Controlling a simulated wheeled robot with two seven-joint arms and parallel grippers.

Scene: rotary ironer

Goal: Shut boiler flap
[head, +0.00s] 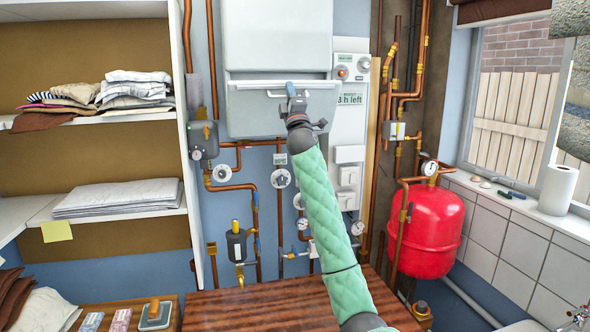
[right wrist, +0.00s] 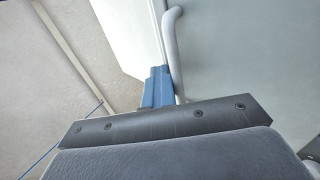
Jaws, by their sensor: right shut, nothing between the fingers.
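The boiler (head: 277,35) is a pale grey box on the back wall. Its flap (head: 262,118) is the panel at the bottom, with a light bar handle (head: 273,95) along its upper edge. A ledge-like line separates flap and boiler body; I cannot tell how far the flap stands open. My right gripper (head: 292,91) is at the flap's upper edge, beside the handle, shut and empty. In the right wrist view its blue fingertips (right wrist: 157,87) are together, close to the grey handle (right wrist: 174,50); contact is unclear. My left gripper is not in view.
A control panel (head: 351,95) is right of the boiler. Copper pipes and gauges run below and beside it. A red tank (head: 430,232) stands at right, shelves with folded cloth (head: 118,198) at left. A wooden top (head: 255,305) lies below, mostly bare.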

